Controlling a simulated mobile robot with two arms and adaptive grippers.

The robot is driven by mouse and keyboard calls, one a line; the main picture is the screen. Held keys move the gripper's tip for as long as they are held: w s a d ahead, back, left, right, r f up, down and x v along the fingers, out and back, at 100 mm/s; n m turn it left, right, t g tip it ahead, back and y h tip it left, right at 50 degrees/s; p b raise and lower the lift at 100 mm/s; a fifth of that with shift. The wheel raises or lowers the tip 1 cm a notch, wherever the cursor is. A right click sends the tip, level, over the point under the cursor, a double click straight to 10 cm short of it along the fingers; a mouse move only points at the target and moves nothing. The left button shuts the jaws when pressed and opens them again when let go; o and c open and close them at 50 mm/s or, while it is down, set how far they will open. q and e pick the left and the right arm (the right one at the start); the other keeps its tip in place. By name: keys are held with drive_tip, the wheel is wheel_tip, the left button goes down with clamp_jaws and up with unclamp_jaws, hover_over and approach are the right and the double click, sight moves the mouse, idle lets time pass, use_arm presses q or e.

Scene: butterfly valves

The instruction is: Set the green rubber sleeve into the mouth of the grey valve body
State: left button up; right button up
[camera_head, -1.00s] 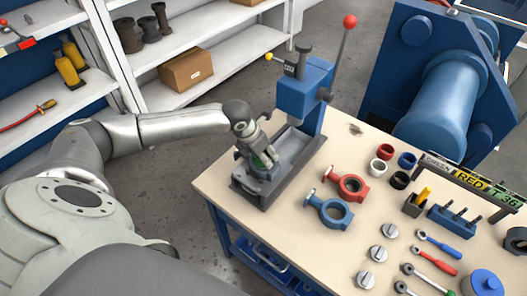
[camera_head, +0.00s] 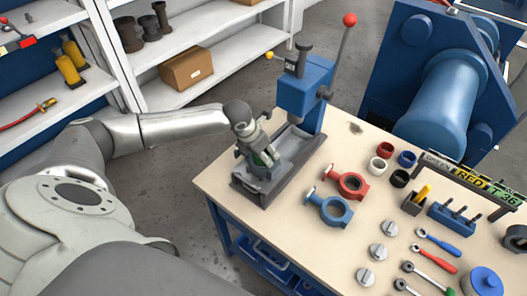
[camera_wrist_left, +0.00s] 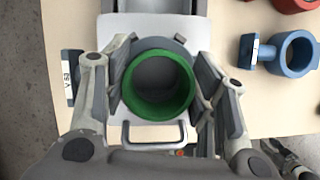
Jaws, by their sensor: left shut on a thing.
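My left gripper (camera_head: 262,157) is shut on the green rubber sleeve (camera_wrist_left: 158,113), a round ring with an open bore. Its fingers hold the sleeve from both sides in the wrist view. The grey valve body (camera_head: 256,172) lies directly under the sleeve on the press base, with a grey rim part (camera_wrist_left: 155,43) showing behind it. The sleeve is over the mouth and looks roughly centred; I cannot tell whether it touches or has entered. In the head view the fingers mostly hide it. A dark jointed shape (camera_wrist_left: 287,157), apparently my right gripper, is cut off at lower right.
The blue press (camera_head: 302,95) with its red-knobbed lever stands just behind the valve body. A blue valve body (camera_head: 330,208) and a red one (camera_head: 346,185) lie to the right. Several rings, discs and tools occupy the right side of the bench (camera_head: 300,240).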

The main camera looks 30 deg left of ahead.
use_arm(q)
drive_tip(key=shift+s+d+f, duration=0.1)
drive_tip(key=shift+s+f, duration=0.3)
drive_tip(key=shift+f, duration=0.2)
drive_tip(key=o, duration=1.1)
drive_tip(key=shift+w+f, duration=0.1)
drive_tip(key=shift+w, duration=0.15)
drive_tip(key=shift+c, duration=0.2)
drive_tip(key=shift+r, duration=0.25)
wheel_tip(320, 180, up, 7)
drive_tip(key=p, duration=0.7)
drive_tip(key=shift+w, duration=0.15)
